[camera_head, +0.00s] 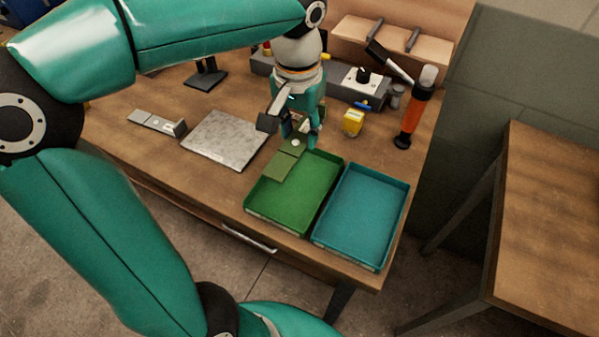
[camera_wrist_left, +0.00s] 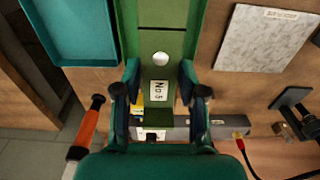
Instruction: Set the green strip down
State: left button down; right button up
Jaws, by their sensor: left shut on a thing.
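My left gripper (camera_head: 300,138) is shut on the green strip (camera_head: 280,165), an olive-green flat piece. The strip reaches from the fingers over the back left part of the green tray (camera_head: 318,208); whether it touches the tray floor I cannot tell. In the left wrist view the strip (camera_wrist_left: 161,82) lies between the two fingers (camera_wrist_left: 160,92), with a pale round spot and a white label. The green tray (camera_wrist_left: 127,25) shows around its far part there. My right gripper is not in view.
A teal tray (camera_head: 362,215) stands right of the green one. A grey metal plate (camera_head: 226,140) lies to the left, with a grey bracket (camera_head: 157,123) beyond. A yellow item (camera_head: 353,122) and an orange-handled tool (camera_head: 413,112) stand at the right. A second table (camera_head: 550,220) is further right.

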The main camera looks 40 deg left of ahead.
aim_at(300, 181)
pick_arm(q)
notch_tip(300, 181, down, 13)
jog(key=shift+r+b, duration=0.1)
jog(key=shift+b, duration=0.45)
jog(key=c, duration=0.7)
grip_release()
jog(key=shift+o, duration=0.2)
jog(key=r, duration=0.3)
jog(key=r+p, duration=0.1)
jog(key=r, duration=0.6)
jog(key=shift+s+d+r, duration=0.15)
jog(key=shift+s+r, duration=0.1)
jog(key=shift+r, duration=0.15)
jog(key=shift+s+r, duration=0.1)
jog(key=shift+r, duration=0.5)
